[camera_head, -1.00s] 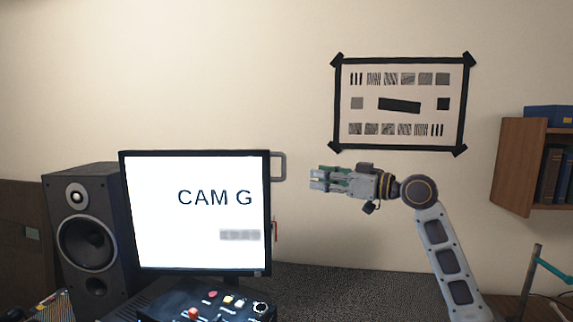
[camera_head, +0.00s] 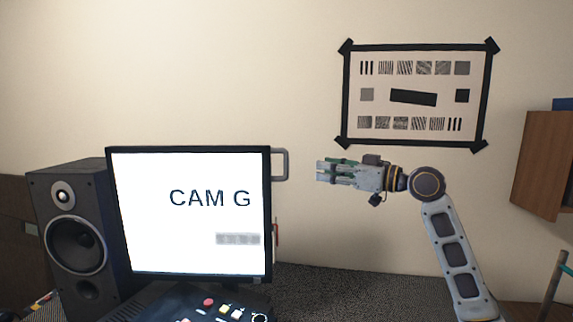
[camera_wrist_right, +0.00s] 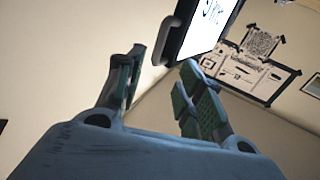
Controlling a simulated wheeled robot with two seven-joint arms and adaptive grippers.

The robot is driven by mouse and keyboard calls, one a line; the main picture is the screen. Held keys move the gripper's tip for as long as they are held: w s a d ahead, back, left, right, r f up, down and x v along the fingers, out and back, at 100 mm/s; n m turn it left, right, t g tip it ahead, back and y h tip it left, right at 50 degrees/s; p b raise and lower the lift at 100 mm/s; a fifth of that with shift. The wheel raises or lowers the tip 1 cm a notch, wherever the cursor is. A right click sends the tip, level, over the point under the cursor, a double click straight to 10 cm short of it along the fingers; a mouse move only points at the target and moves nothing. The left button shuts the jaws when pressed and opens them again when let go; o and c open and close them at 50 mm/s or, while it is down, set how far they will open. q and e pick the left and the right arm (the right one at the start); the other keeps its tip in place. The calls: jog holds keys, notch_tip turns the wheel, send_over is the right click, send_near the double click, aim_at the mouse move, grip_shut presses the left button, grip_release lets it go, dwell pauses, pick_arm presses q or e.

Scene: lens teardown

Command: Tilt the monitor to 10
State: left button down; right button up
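The monitor (camera_head: 188,240) stands at the left of the head view, its white screen reading "CAM G" above a blurred grey label. A grey loop handle (camera_head: 285,164) sticks out from its upper right edge. A small red part (camera_head: 276,232) shows lower on that edge; no scale is readable. My right gripper (camera_head: 320,172) is right of the handle, apart from it, fingers pointing left at it. In the right wrist view my gripper (camera_wrist_right: 163,84) is open and empty, with the handle (camera_wrist_right: 164,40) beyond the fingers and the screen (camera_wrist_right: 208,25) behind. My left gripper is not in view.
A black speaker (camera_head: 70,240) stands left of the monitor. A control box with buttons (camera_head: 215,307) sits in front. A test chart (camera_head: 417,95) hangs on the wall, and a wooden cabinet (camera_head: 543,165) is at right. The dark speckled desk (camera_head: 345,290) right of the monitor looks clear.

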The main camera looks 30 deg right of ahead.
aim_at(286, 172)
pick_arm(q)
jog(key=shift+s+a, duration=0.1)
pick_arm(e)
jog(key=shift+w, duration=0.15)
